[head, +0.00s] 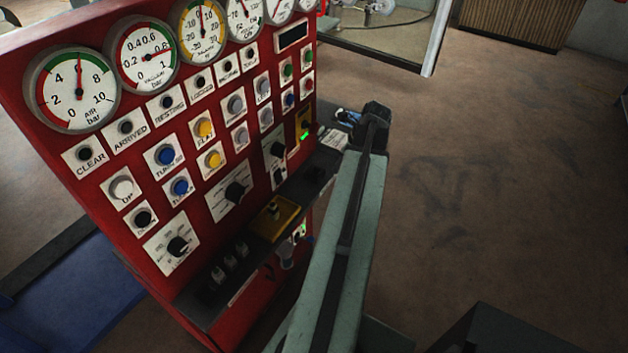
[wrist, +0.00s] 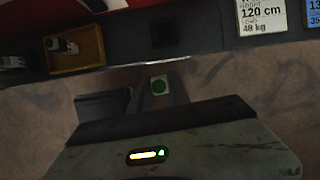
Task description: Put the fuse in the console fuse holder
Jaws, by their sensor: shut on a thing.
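My gripper (wrist: 152,102) is seen from the wrist, low in front of the shelf edge and apart from it. In the head view my arm hides the jaws. The red console (head: 120,215) has a dark shelf (head: 205,290). A yellow tray (head: 285,221) on it, also in the wrist view (wrist: 88,50), holds a small dark-and-white piece (wrist: 64,45). A dark square (wrist: 170,38) lies right of the tray; I cannot tell whether it is the fuse holder.
Several small pieces (head: 230,262) stand in a row on the near shelf. A white card (wrist: 261,17) is at the shelf's right in the wrist view. Gauges and buttons cover the console face. Brown floor (head: 480,190) to the right is open.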

